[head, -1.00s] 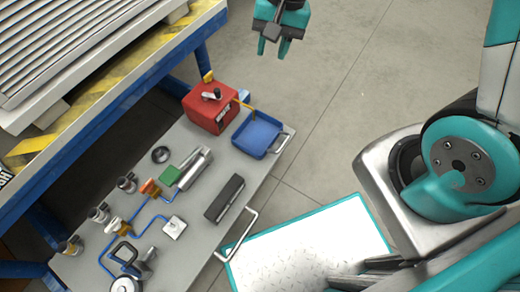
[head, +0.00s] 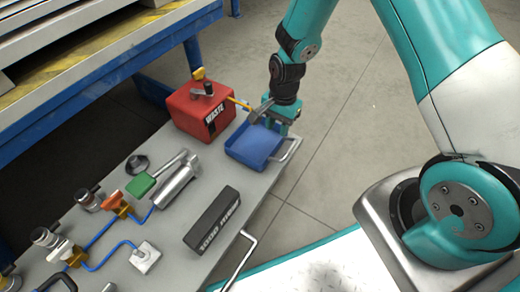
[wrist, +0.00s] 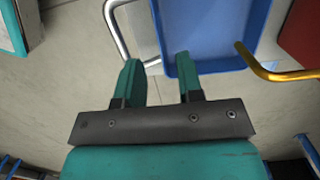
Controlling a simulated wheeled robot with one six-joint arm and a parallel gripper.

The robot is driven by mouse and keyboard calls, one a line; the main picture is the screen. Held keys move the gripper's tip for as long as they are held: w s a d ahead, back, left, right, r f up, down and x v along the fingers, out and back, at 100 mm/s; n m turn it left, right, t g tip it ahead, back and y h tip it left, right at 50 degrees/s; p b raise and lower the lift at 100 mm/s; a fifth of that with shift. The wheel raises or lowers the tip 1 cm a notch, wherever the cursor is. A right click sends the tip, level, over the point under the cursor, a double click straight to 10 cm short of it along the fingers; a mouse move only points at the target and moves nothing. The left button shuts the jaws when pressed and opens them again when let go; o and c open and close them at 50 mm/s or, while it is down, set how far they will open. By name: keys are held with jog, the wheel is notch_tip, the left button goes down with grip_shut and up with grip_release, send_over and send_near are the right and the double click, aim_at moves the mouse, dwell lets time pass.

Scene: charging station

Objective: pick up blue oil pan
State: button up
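The blue oil pan (head: 252,146) is a shallow square tray at the far right corner of the grey cart top, beside the red waste can. My gripper (head: 276,122) is at the pan's far right edge in the head view, with its fingers partly hidden. In the wrist view my gripper (wrist: 159,75) is open, with two teal fingers apart and nothing gripped. The blue oil pan (wrist: 212,35) shows ahead of it there. The right finger overlaps the pan's near left corner; the left finger is outside its edge. I cannot tell whether they touch.
The red waste can (head: 201,108) with a yellow spout (head: 239,103) stands close left of the pan. A metal cart handle (head: 287,152) runs beside the pan. A dark box (head: 212,219) and several fittings occupy the rest of the cart top. The floor to the right is clear.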

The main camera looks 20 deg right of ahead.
aim_at(276, 146)
jog(key=f, duration=0.2)
jog(key=f+b, duration=0.1)
jog(key=f, duration=0.1)
jog(key=shift+s+a, duration=0.1)
jog(key=shift+a, duration=0.1)
jog(key=f+b, duration=0.5)
jog(key=shift+s+a, duration=0.1)
jog(key=shift+s, duration=0.25)
jog(key=shift+r, duration=0.1)
grip_shut()
